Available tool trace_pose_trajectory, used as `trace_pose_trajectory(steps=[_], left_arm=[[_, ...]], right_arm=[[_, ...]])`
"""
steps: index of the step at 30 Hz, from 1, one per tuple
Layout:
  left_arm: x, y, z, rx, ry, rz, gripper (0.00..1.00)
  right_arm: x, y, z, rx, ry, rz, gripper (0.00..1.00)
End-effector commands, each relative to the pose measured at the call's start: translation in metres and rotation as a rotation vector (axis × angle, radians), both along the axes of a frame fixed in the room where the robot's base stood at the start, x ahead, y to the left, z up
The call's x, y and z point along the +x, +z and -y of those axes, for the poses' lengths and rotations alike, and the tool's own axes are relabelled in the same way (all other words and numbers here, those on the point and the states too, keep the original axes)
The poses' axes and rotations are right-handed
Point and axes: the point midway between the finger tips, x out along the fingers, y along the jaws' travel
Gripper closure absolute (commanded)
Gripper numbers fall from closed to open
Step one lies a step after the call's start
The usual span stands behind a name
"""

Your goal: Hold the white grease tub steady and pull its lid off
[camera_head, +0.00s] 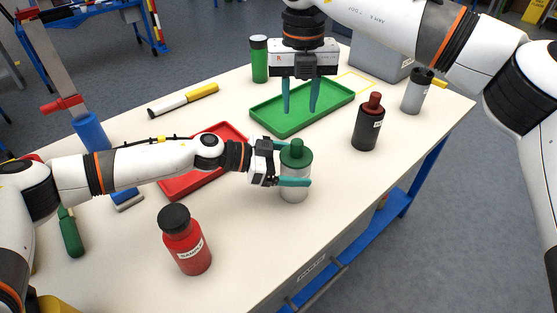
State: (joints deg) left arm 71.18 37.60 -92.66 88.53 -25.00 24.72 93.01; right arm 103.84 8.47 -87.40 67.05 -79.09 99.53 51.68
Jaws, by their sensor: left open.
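The white grease tub (293,192) stands upright near the middle of the table. Its green lid (296,157) with a raised knob sits on top. My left gripper (298,165) reaches the tub from the left with its jaws open. One teal finger passes across the near side of the tub; the other is mostly hidden behind it. My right gripper (301,108) points down above the green tray, behind the tub. Its two teal fingers are apart with nothing between them.
A red bottle (186,243) stands front left, a black bottle (367,128) right of the tub. The green tray (268,128) and a partly hidden red tray (180,187) lie behind. A yellow outline (372,87) marks the back right.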

Motion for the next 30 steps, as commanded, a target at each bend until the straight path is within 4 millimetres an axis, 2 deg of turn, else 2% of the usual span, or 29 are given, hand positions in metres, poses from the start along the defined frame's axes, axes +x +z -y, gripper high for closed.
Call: trace_pose_trajectory(steps=[11, 18, 21, 30], left_arm=[[0.0006, -0.0014, 0.0049, 0.000, -0.001, 0.000, 0.14], [0.0006, -0.0013, 0.0047, 0.000, -0.001, 0.000, 0.53], [0.0006, -0.0012, 0.0046, 0.000, 0.000, 0.000, 0.67], [0.0007, -0.0011, 0.0045, -0.001, 0.000, 0.000, 0.67]], right_arm=[[0.0000, -0.0001, -0.0001, 0.000, 0.000, 0.000, 0.64], [0.0000, -0.0001, -0.0001, 0.000, 0.000, 0.000, 0.64], [0.0000, -0.0001, 0.0000, 0.000, 0.000, 0.000, 0.64], [0.0000, 0.0000, -0.0001, 0.000, 0.000, 0.000, 0.64]])
